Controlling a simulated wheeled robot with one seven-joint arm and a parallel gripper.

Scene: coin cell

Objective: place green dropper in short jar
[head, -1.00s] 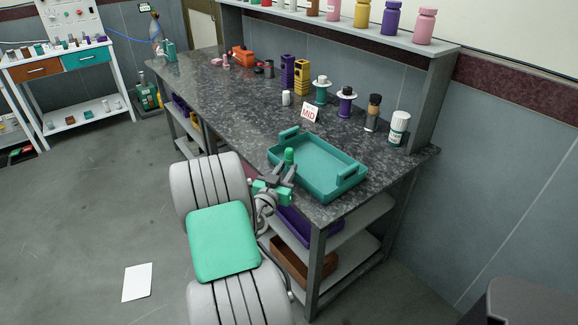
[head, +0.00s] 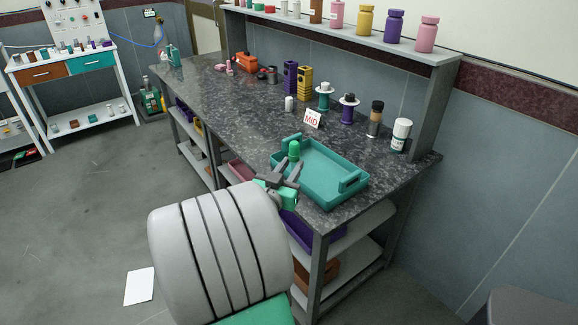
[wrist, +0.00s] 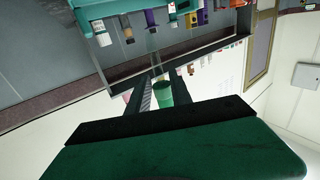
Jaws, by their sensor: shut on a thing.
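The green dropper (head: 294,150) stands roughly upright in my gripper (head: 289,168), at the left rim of the teal tray in the head view. My gripper is shut on it. In the wrist view the dropper (wrist: 165,92) shows as a green end between the two dark fingers. I cannot tell for sure which container is the short jar; a small white jar (head: 289,103) stands on the bench behind the tray, left of the MID sign.
The teal tray (head: 350,183) lies at the bench's near end. A MID sign (head: 312,119), two spools (head: 348,108), a dark-capped bottle (head: 375,118) and a white bottle (head: 401,134) stand behind it. The dark bench (head: 235,107) is clear left of the tray.

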